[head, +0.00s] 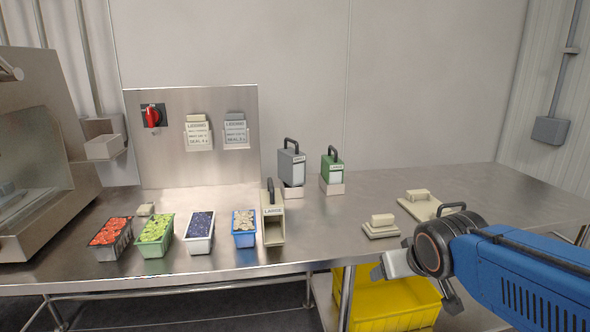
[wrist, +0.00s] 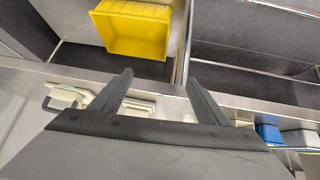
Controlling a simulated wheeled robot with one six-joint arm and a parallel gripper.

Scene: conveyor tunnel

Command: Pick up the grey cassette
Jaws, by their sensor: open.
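The grey cassette (head: 291,167) stands upright at the back of the steel table, with a black handle on top and a pale label. It sits just right of the steel back panel and left of a green cassette (head: 332,165), which stands in a pale holder. My gripper (head: 416,290) is at the table's front edge, to the right of and well nearer than the grey cassette. It is open, with nothing between its fingers in the wrist view (wrist: 160,78). The grey cassette does not show in the wrist view.
A cream open cassette (head: 273,222) and several food tubs (head: 200,232) stand along the front left. A cream block (head: 381,226) and a cream plate with a handle (head: 421,205) lie near my gripper. A yellow bin (head: 392,305) is below. The table's back right is clear.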

